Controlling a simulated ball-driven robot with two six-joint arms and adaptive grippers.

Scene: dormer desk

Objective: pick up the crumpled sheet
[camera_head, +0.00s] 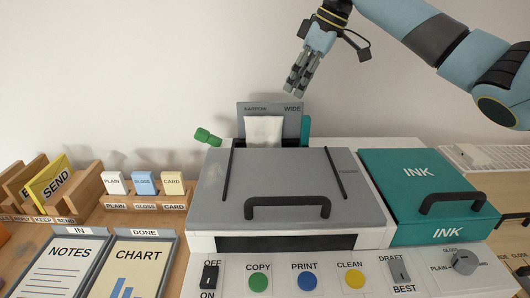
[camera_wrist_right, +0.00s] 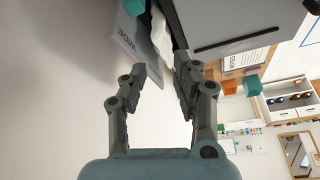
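The crumpled sheet (camera_head: 263,130) is white and wrinkled. It stands in the rear paper feed of the printer, against the grey guide plate (camera_head: 256,107) marked NARROW and WIDE. My right gripper (camera_head: 294,88) hangs above and slightly right of the feed, fingers pointing down, clear of the sheet. In the right wrist view, its two fingers (camera_wrist_right: 165,82) are spread with a gap between them and nothing held. Part of the sheet (camera_wrist_right: 160,32) shows beyond the fingertips there. The sheet's lower end is hidden behind the printer lid. My left gripper is not in view.
The grey printer lid (camera_head: 290,180) with a black handle is down in front of the feed. A green knob (camera_head: 207,136) is left of the feed, and a teal guide (camera_head: 306,127) right. A teal INK box (camera_head: 415,170) stands at right. Open space surrounds my gripper.

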